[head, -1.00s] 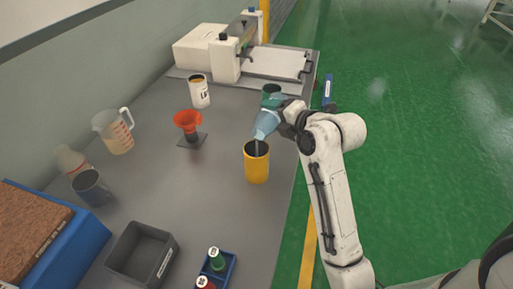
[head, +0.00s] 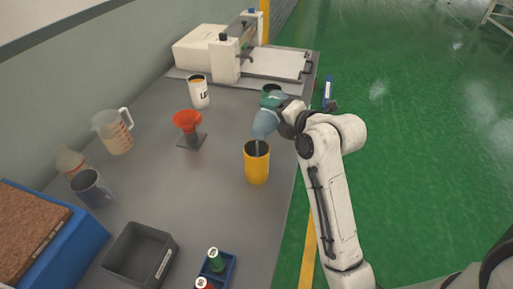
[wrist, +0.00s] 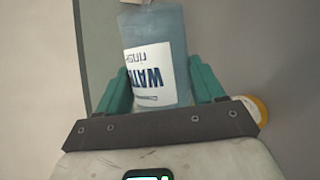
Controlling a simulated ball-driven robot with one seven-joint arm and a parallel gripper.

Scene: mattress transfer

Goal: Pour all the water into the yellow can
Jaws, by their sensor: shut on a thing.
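My gripper (head: 272,105) has teal fingers and is shut on a light blue water bottle (head: 264,124). In the wrist view, the bottle (wrist: 168,45) sits between both fingers, and its "WATER" label appears upside down. The bottle is tilted mouth-down just above the yellow can (head: 257,172). The can stands upright near the table's right edge, its dark opening facing up. A thin pale streak runs from the bottle down into the can's opening. The water level inside the can is hidden.
A red funnel (head: 187,121) on a stand and a white cup (head: 199,94) are left of the can. A machine (head: 270,65) fills the back.

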